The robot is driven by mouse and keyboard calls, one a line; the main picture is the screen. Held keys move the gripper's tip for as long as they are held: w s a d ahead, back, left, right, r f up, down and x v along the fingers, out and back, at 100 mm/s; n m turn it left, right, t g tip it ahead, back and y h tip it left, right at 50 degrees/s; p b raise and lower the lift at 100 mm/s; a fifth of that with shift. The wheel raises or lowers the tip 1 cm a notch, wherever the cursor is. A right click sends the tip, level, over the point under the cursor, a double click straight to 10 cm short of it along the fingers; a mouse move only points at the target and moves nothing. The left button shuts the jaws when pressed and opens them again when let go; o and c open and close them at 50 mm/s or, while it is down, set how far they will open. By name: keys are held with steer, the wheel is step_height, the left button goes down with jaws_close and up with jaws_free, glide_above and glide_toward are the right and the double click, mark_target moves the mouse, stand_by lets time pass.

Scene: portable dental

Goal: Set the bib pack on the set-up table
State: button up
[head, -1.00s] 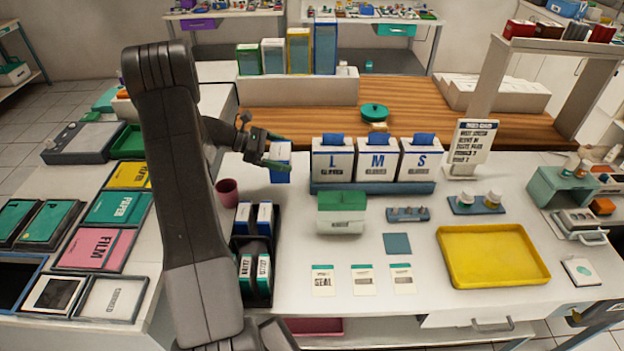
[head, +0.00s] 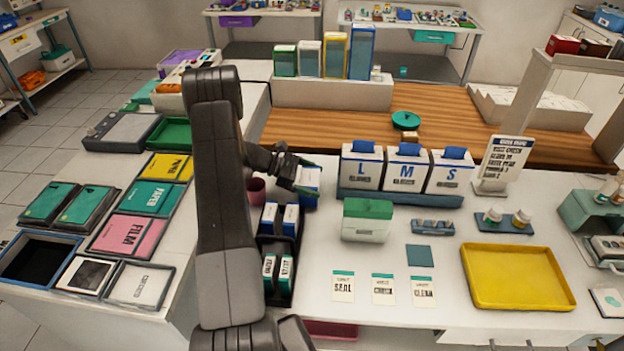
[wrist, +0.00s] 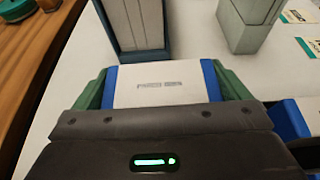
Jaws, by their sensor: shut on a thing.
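My gripper (head: 303,181) is shut on a white pack with blue sides, taken as the bib pack (head: 309,178). In the wrist view the bib pack (wrist: 160,86) sits between the two green fingers, its small print unreadable. The gripper (wrist: 163,92) grips it by its blue sides. It is at the back left of the white table (head: 330,255), just left of the L box. I cannot tell whether its underside touches the table. Similar blue-and-white packs (head: 291,214) stand in a black rack nearer me.
Boxes L (head: 362,178), M and S stand right of the held pack. A dark red cup (head: 257,190) is close on its left. A green-lidded box (head: 367,222) and yellow tray (head: 517,277) stand on the white table. Behind is a wooden top (head: 450,135), partly clear.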

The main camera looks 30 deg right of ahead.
steer(key=o, duration=0.6)
steer(key=shift+f, duration=0.1)
steer(key=shift+o, duration=0.2)
steer(key=b+v, duration=0.2)
steer(key=v, duration=1)
steer(key=shift+b, duration=0.35)
steer(key=shift+a, duration=0.1)
